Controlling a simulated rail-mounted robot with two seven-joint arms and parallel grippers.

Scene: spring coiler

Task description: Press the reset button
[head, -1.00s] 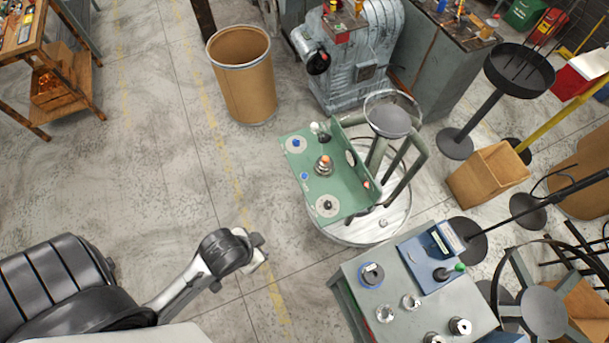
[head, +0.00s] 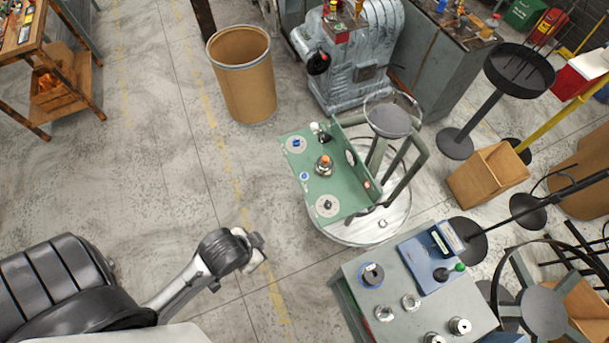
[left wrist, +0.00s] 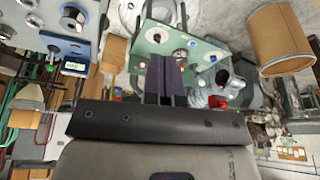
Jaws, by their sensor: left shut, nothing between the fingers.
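A green control panel (head: 345,196) stands low on a round base in the head view. It carries a blue button (head: 296,143) on a pale disc, a small blue button (head: 304,176), an orange-topped knob (head: 324,160) and a black knob (head: 327,205) on another disc. No label is readable, so I cannot tell which is the reset button. My left gripper (head: 258,250) is left of and below the panel, apart from it, shut and empty. In the left wrist view its closed fingers (left wrist: 166,62) overlap the panel (left wrist: 150,55), hiding part of it. My right gripper is not in view.
A grey table (head: 345,290) with a blue device (head: 428,262) and metal rings stands right of my left gripper. A round fibre drum (head: 245,95) and a grey machine (head: 350,70) stand behind the panel.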

